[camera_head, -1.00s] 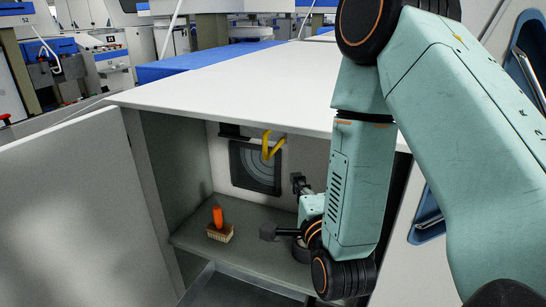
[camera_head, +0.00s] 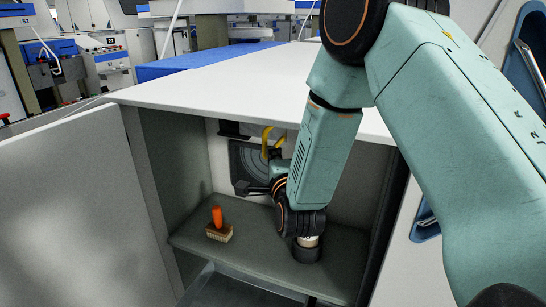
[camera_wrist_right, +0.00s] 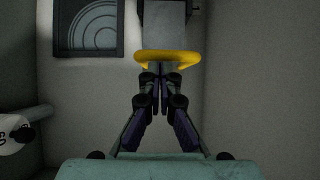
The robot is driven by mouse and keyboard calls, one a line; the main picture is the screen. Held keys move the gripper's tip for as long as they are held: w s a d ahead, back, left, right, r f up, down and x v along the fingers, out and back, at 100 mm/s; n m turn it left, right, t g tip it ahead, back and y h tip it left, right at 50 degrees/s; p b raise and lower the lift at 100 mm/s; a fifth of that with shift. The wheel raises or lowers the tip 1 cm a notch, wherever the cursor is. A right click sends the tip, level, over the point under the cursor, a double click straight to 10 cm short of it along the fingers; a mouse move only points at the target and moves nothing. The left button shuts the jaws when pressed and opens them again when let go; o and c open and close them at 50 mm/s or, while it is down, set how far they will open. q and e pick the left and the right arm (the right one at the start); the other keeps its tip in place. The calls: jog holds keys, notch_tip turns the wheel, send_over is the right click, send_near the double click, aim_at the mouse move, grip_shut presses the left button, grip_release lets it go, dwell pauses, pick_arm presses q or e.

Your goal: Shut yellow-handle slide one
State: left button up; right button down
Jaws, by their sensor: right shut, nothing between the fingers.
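The yellow handle (camera_head: 266,143) hangs near the back wall inside the open cabinet, under its top. In the right wrist view the yellow handle (camera_wrist_right: 167,57) is a wide loop on the front of a grey slide block (camera_wrist_right: 165,22). My right gripper (camera_wrist_right: 160,80) is shut and empty, its fingertips just below the handle's bar in that picture. Whether they touch it I cannot tell. In the head view my right gripper (camera_head: 275,157) is small, close to the handle and partly hidden by my wrist. My left gripper is out of view.
A dark panel with arcs (camera_head: 243,168) is on the back wall; it also shows in the wrist view (camera_wrist_right: 88,28). An orange-handled brush (camera_head: 218,217) and a can (camera_head: 307,252) stand on the shelf (camera_head: 270,230). The open door (camera_head: 70,200) is at left.

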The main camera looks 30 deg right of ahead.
jog(key=w+a+b, duration=0.1)
jog(key=w+a, duration=0.3)
jog(key=w, duration=0.1)
jog(key=shift+w+a, duration=0.25)
jog(key=shift+w, duration=0.25)
dwell(0.3)
